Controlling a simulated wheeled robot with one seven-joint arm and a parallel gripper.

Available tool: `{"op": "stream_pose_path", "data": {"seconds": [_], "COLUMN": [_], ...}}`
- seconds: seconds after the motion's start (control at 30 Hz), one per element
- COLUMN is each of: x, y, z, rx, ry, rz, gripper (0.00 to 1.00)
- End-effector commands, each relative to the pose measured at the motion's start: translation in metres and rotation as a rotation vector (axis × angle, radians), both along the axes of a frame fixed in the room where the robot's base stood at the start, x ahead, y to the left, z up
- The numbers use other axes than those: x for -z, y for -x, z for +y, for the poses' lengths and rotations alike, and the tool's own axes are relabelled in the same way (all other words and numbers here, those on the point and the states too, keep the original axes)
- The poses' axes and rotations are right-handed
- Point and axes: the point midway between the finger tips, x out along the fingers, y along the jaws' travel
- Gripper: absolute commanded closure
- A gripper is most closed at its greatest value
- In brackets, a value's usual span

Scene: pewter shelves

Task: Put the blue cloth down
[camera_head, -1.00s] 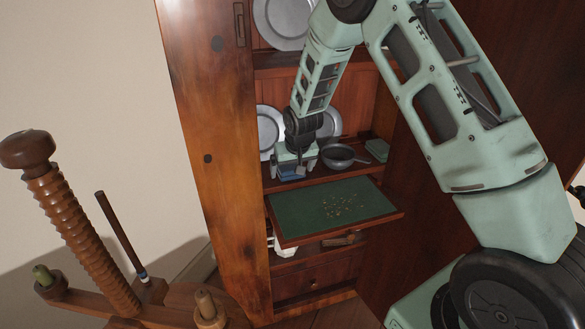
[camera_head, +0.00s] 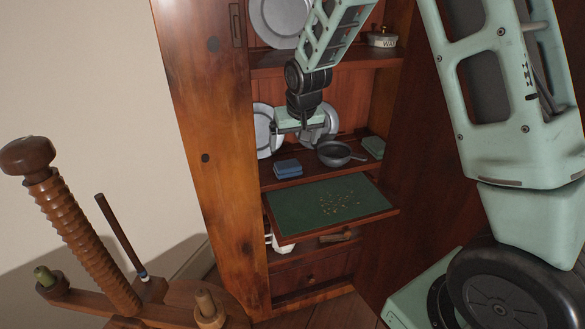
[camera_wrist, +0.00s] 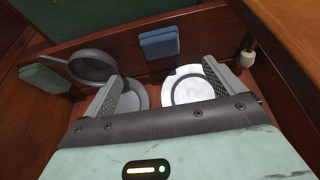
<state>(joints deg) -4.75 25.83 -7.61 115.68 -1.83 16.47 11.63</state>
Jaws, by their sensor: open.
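The blue cloth (camera_head: 287,169), a small folded stack, lies on the shelf (camera_head: 310,175) above the green-topped board, at its left front. In the wrist view the blue cloth (camera_wrist: 159,44) lies flat near the shelf's front edge, apart from my fingers. My gripper (camera_head: 302,135) is above and behind the cloth, in front of the pewter plates. In the wrist view my gripper (camera_wrist: 162,85) has its two fingers spread wide with nothing between them but the plates beyond.
A dark pan (camera_head: 334,153) stands right of the cloth, with a green folded cloth (camera_head: 374,146) further right. Pewter plates (camera_head: 263,130) lean at the shelf's back. A pulled-out green-topped board (camera_head: 290,212) with small crumbs juts out below. A wooden screw press (camera_head: 75,235) stands front left.

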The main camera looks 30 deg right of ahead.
Motion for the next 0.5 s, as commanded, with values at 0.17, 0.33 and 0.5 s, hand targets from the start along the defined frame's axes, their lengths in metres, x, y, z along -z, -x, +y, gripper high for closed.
{"op": "stream_pose_path", "data": {"seconds": [0.17,0.33,0.5], "x": [-0.004,-0.021,-0.039], "y": [0.011,0.069,0.185], "z": [0.019,0.099,0.184], "rx": [-0.033,-0.209,-0.496], "ry": [-0.013,-0.057,-0.064], "rz": [0.015,0.087,0.211], "gripper": [0.06,0.06,0.06]}}
